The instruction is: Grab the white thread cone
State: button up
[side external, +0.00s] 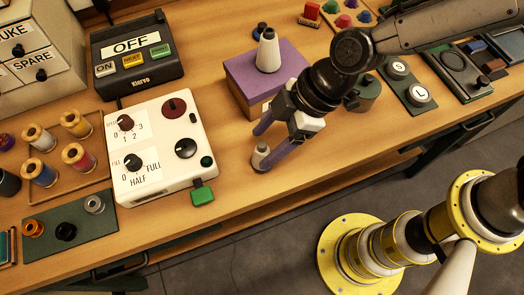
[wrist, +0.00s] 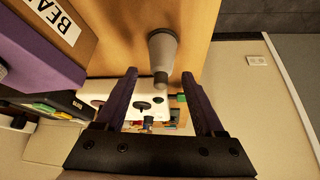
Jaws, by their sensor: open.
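A white cone (side external: 267,52) with a dark tip stands upright on the purple box (side external: 244,72). A second, greyer-looking pale cone (side external: 260,153) with a dark tip stands on the wood near the table's front edge. My gripper (side external: 263,149) is open, its two purple fingers angled down around or just above this second cone, and one finger partly hides it. In the wrist view, this cone (wrist: 162,48) has its tip in line with the gap between the fingertips (wrist: 160,76). I cannot tell how far the tip reaches between them. Nothing is gripped.
The purple box is close to the gripper on its far side. A white control box (side external: 160,145) with knobs and a green tab (side external: 202,194) is to the left. Spools (side external: 60,150) fill a tray further left. A dark board with lettered knobs (side external: 410,88) lies to the right.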

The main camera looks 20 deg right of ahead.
aim_at(259, 149)
jog(key=x, duration=0.4)
jog(key=shift+a+f, duration=0.15)
jog(key=shift+a, duration=0.1)
grip_shut()
